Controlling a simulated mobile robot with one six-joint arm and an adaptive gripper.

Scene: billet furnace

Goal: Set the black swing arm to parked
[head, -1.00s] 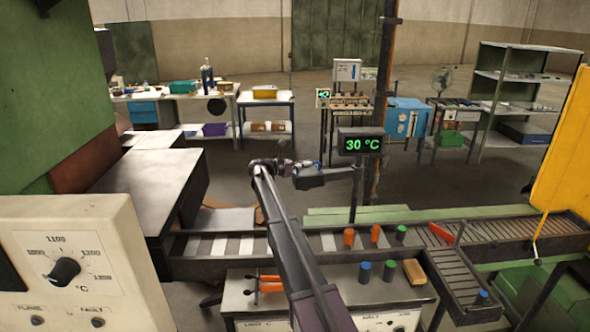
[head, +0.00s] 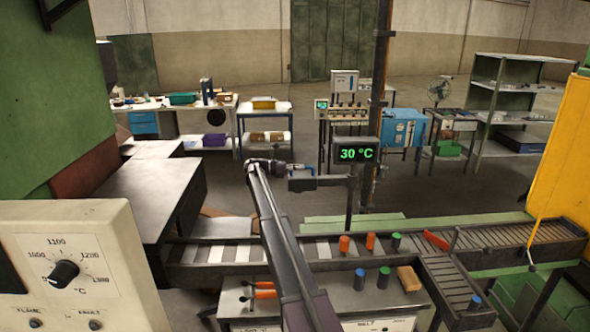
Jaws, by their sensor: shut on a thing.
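The black swing arm (head: 325,182) reaches left from the post under the green temperature display (head: 355,150), roughly level above the conveyor. My gripper (head: 304,170) is at its left end, shut on it. The exact contact is small and partly hidden by the gripper's own parts. A small blue detail shows beside the fingers. No marking for the parked position can be made out.
A conveyor (head: 225,253) runs across below the swing arm, with orange and green cylinders near its edge. A bench (head: 345,296) in front holds blue and green cylinders and a tan block (head: 408,279). A yellow panel (head: 563,165) stands at right.

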